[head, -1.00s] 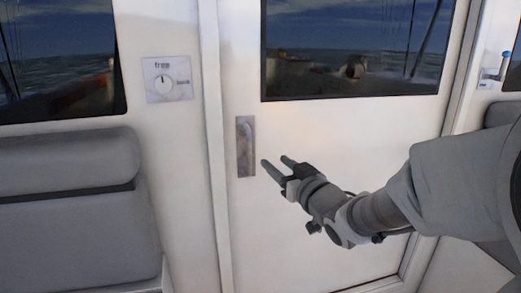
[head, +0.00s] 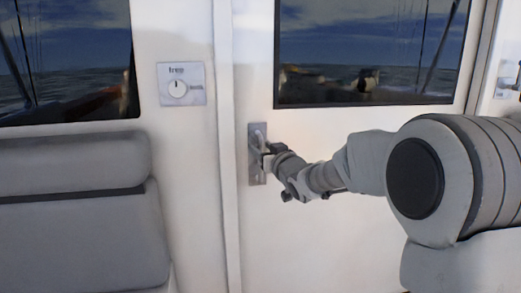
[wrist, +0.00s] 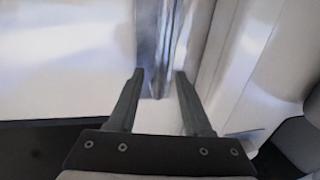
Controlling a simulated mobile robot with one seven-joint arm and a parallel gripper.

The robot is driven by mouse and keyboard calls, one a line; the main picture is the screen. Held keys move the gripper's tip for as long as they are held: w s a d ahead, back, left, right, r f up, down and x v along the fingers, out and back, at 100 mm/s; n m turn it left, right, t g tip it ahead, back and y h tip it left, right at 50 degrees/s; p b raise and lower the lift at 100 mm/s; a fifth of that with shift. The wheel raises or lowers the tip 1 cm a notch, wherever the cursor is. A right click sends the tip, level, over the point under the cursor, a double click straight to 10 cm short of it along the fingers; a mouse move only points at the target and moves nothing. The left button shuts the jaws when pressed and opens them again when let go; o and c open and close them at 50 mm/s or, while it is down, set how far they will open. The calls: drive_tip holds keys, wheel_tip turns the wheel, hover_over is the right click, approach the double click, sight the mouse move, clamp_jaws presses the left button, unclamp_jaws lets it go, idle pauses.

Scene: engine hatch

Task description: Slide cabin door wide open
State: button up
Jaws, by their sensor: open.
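The white cabin door (head: 330,235) has a dark window in its upper half and stands in its frame, with its left edge along the frame post. Its metal handle (head: 257,133) sits on a plate near that left edge. My gripper (head: 263,152) is at the handle in the head view, its fingertips partly hidden against it. In the wrist view my gripper (wrist: 158,75) is open, and the shiny handle plate (wrist: 160,45) lies ahead between the two fingers. I cannot tell whether the fingers touch the handle.
A dial panel (head: 181,84) marked "free" is on the wall left of the door. A grey padded seat (head: 75,230) stands at the lower left. Another small handle (head: 508,78) shows at the right edge.

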drive_tip(key=shift+w+a, duration=0.35)
drive_tip(key=shift+w, duration=0.3)
drive_tip(key=shift+c, duration=0.2)
clamp_jaws()
idle(0.9)
